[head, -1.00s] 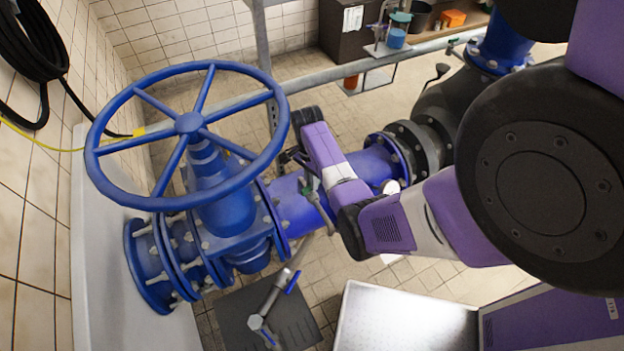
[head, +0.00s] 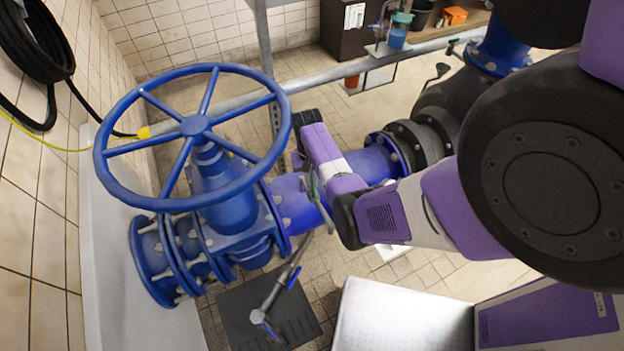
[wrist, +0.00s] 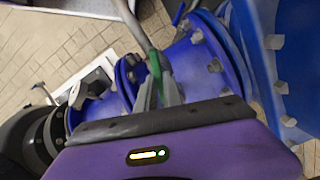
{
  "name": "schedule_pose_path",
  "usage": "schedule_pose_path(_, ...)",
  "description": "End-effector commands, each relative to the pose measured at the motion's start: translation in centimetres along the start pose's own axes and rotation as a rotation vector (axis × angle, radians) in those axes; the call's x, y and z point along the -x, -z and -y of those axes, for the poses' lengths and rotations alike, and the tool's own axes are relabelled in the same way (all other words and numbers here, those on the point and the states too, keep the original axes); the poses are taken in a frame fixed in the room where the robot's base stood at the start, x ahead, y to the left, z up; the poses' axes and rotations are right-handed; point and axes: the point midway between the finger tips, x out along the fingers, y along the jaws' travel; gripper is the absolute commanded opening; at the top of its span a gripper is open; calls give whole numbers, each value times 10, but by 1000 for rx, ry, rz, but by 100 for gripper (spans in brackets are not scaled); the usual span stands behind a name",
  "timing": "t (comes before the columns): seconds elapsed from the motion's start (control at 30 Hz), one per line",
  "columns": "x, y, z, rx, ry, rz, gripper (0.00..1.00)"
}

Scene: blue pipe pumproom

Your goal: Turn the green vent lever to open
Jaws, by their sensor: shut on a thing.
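The green vent lever (wrist: 156,66) shows in the wrist view as a short green piece at the blue pipe, with a grey tube (wrist: 133,25) running up from it. My gripper (wrist: 159,88) has its two grey fingers on either side of the lever's lower part, shut on it. The fingers hide where the lever joins its valve. In the head view, my purple wrist hangs over the blue pipe (head: 378,166) and largely hides the fingers; a small greenish piece (head: 313,188) shows beside it.
A large blue handwheel (head: 194,125) on a blue gate valve stands left of my wrist. A thin pipe with blue-handled taps (head: 272,302) stands over a dark floor plate (head: 236,300).

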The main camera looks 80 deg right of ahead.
Motion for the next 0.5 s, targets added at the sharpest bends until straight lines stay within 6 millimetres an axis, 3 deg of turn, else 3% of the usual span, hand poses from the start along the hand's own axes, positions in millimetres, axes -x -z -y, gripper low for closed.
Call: schedule_pose_path(0.5, 1, 0, 1, 308, -1, 0, 0)
